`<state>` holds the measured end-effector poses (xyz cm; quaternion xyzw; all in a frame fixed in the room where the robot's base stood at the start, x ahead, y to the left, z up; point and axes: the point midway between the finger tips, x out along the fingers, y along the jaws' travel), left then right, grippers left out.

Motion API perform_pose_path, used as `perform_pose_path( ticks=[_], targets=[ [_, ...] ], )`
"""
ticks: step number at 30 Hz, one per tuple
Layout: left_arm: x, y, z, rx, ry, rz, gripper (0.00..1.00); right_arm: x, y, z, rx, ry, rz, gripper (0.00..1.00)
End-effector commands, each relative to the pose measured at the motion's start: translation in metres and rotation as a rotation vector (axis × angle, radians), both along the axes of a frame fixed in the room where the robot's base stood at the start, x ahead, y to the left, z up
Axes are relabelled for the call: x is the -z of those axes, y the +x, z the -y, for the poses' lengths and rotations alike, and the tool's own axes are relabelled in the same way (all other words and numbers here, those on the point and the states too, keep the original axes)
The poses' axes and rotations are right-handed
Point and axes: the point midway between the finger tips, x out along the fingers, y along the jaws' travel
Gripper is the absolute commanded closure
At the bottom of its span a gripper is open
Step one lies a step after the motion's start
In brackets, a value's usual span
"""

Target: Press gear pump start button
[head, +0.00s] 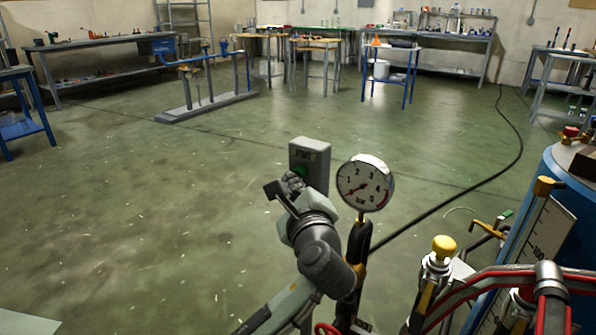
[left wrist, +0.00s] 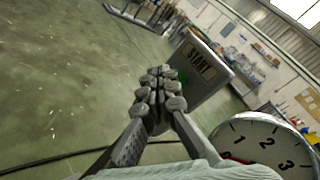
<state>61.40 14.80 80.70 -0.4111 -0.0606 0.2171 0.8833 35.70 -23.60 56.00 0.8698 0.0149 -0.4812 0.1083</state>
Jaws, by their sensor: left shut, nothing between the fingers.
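The gear pump start button is a green button (head: 302,170) on a grey box (head: 316,158) with a START label, in the middle of the head view. In the left wrist view the START box (left wrist: 203,72) is tilted, and a bit of the green button (left wrist: 184,77) shows behind my fingers. My left gripper (head: 291,184) is shut and empty, with its fingertips (left wrist: 160,78) right in front of the button. The fingers partly cover the button, so I cannot tell whether they touch it. My right gripper is not in view.
A round pressure gauge (head: 365,183) stands just right of the box, close to my left gripper; it also shows in the left wrist view (left wrist: 262,146). A blue tank (head: 560,215) and yellow-topped valve (head: 444,246) with red hoses are at right.

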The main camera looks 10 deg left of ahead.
Motion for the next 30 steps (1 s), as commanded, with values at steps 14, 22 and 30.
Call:
perform_pose_path(
  ticks=[14,22,30],
  targets=[
    [0.0000,0.0018,0.0007,0.001,0.000,0.001,1.00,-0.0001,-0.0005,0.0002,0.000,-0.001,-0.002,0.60],
    [0.0003,0.0045,0.0017,0.001,0.000,0.001,1.00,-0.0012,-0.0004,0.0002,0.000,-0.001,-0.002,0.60],
    [-0.0006,-0.0010,-0.0004,0.002,0.001,-0.002,1.00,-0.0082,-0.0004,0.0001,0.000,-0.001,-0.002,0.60]
  ],
)
